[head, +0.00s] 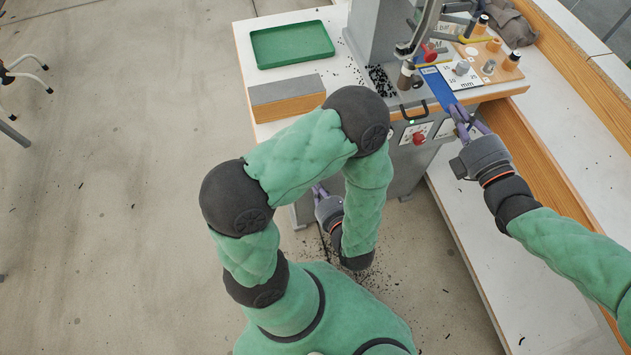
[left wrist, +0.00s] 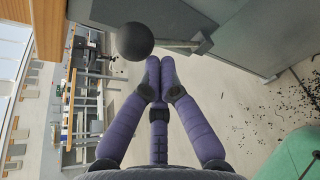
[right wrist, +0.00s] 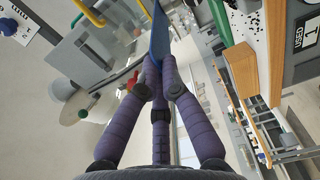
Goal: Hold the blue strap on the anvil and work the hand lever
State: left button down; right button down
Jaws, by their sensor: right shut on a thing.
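The blue strap (head: 437,86) runs from beside the press head (head: 408,55) toward the front edge of the bench. My right gripper (head: 466,122) is shut on its near end; in the right wrist view the strap (right wrist: 158,35) rises from between the fingertips. The anvil is not clearly visible under the press head. My left gripper (head: 319,192) is low beside the press, partly hidden by my arm in the head view. Its fingertips (left wrist: 160,68) are together with nothing visible between them. A black ball knob (left wrist: 135,41) on a rod, apparently the hand lever, is just beyond the fingertips.
A green tray (head: 292,44) and a grey-topped block (head: 287,97) are on the bench left of the press. A red button (head: 419,138) is on the press front. Small pots (head: 511,61) stand at the right. Dark bits litter the floor.

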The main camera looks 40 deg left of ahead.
pick_arm(q)
jog(key=shift+s+d+f, duration=0.3)
jog(key=shift+s+d, duration=0.05)
jog(key=shift+d, duration=0.15)
jog(key=shift+s+d+f, duration=0.3)
jog(key=shift+s+d, duration=0.05)
jog(key=shift+d, duration=0.1)
jog(key=shift+s+d+f, duration=0.55)
jog(key=shift+s+d, duration=0.1)
jog(key=shift+d, duration=0.25)
jog(key=shift+s+d+f, duration=0.55)
jog(key=shift+s+d, duration=0.1)
jog(key=shift+d, duration=0.25)
dwell(0.9)
jog(key=v, duration=0.7)
jog(key=shift+s+d, duration=0.15)
